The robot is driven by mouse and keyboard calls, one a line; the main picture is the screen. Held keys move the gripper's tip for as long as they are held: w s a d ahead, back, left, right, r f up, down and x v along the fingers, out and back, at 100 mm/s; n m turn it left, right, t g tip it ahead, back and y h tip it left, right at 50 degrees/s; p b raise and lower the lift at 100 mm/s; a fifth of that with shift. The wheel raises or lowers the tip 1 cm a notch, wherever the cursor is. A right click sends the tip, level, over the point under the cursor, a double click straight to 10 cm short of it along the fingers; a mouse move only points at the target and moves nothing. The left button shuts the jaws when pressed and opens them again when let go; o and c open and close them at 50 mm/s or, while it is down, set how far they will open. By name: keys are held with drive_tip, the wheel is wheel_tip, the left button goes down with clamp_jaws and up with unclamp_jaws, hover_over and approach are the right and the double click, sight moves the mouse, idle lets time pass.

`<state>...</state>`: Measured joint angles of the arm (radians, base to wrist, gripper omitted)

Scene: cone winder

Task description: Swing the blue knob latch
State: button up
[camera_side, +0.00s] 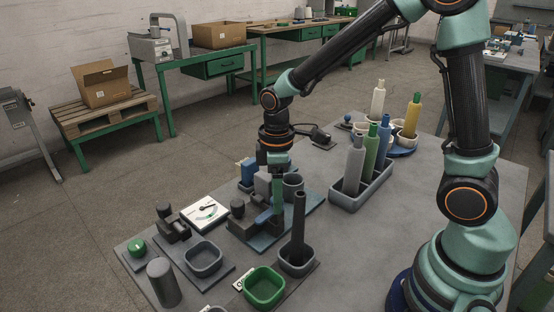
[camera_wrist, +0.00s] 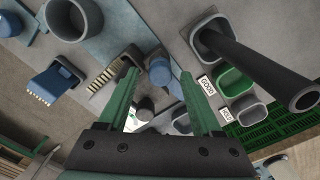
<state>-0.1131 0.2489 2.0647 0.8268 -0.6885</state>
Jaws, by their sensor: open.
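The blue knob latch (camera_side: 264,217) sits on a dark fixture plate near the middle of the bench, close beside my lowered gripper. In the wrist view a blue knob-like part (camera_wrist: 160,72) shows between my fingertips, nearer the right finger; I cannot tell whether it touches. My gripper (camera_side: 278,205) points down with its green fingers spread apart. It also shows in the wrist view (camera_wrist: 158,82), open, with nothing clamped. In the side view the fingers partly hide the fixture behind them.
A tall dark post (camera_side: 299,222) stands in a cup right of the gripper. A grey tray (camera_side: 376,191) of several bobbins lies further right.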

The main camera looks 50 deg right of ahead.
wheel_tip(320, 180, up, 12)
idle(0.6)
drive_tip(key=s+d+r+m+t, duration=0.2)
drive_tip(key=s+d+m+t, duration=0.2)
drive_tip(key=s+m, duration=0.3)
drive_tip(key=shift+s+m+t, duration=0.4)
drive_tip(key=shift+m+t, duration=0.4)
drive_tip(key=shift+m, duration=0.3)
